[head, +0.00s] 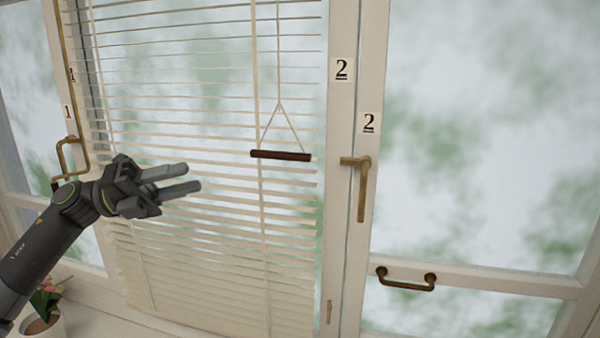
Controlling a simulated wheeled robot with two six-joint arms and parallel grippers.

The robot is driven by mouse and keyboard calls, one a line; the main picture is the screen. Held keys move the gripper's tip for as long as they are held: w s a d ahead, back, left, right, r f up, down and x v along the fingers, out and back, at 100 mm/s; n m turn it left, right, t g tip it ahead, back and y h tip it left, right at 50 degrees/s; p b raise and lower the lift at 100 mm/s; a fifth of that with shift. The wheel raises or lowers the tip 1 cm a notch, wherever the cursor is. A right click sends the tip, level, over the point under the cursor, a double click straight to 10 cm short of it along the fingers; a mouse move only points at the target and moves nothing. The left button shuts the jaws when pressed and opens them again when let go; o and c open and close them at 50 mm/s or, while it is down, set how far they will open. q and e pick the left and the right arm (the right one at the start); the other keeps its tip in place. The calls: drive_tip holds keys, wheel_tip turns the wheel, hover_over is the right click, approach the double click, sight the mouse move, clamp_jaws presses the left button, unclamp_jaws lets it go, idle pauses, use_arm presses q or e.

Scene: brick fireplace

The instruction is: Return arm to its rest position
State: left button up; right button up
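My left gripper (194,178) comes in from the left in the head view, in front of the white window blind (200,245). Its two grey fingers point right with a narrow gap between them, and nothing is held there. A dark red-brown pull bar (281,155) hangs on cords to the right of the fingertips, apart from them. My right gripper is not in view.
Windows fill the view. A brass handle (361,185) is on the frame by the "2" labels, and a brass pull (406,280) is at lower right. Another brass handle (68,160) is at left. A potted plant (45,305) stands on the sill below my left arm.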

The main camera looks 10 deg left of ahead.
use_arm(q)
drive_tip(key=w+a+f+n+t+y, duration=0.1)
drive_tip(key=a+f+n+t+y, duration=0.1)
drive_tip(key=f+n+t+y, duration=0.9)
drive_tip(key=w+a+f+n+t+y, duration=0.15)
drive_tip(key=f+n+t+y, duration=0.5)
drive_tip(key=n, duration=0.85)
drive_tip(key=s+a+f+n+g+y, duration=0.1)
drive_tip(key=s+f+n+g+y, duration=0.25)
drive_tip(key=f, duration=0.45)
drive_tip(key=s+f+n+g+y, duration=0.2)
drive_tip(key=s+f+n+g, duration=0.3)
drive_tip(key=f, duration=0.4)
drive_tip(key=s+d+f+n+g+h, duration=0.1)
drive_tip(key=s+d+f+n+g, duration=0.1)
drive_tip(key=s+f+g, duration=0.45)
drive_tip(key=s+d+f+n+g, duration=0.1)
drive_tip(key=s+d+f, duration=0.15)
drive_tip(key=s, duration=0.65)
drive_tip(key=s+d+f+n+g+h, duration=0.1)
drive_tip(key=s+f+n+g, duration=0.1)
drive_tip(key=s+f+g, duration=0.45)
wheel_tip(320, 180, down, 22)
drive_tip(key=s+a+t, duration=0.1)
drive_tip(key=s+d+f, duration=0.1)
drive_tip(key=s+f, duration=1.4)
drive_tip(key=shift+s+f+g, duration=0.15)
drive_tip(key=shift+f+g, duration=0.2)
drive_tip(key=shift+g, duration=0.05)
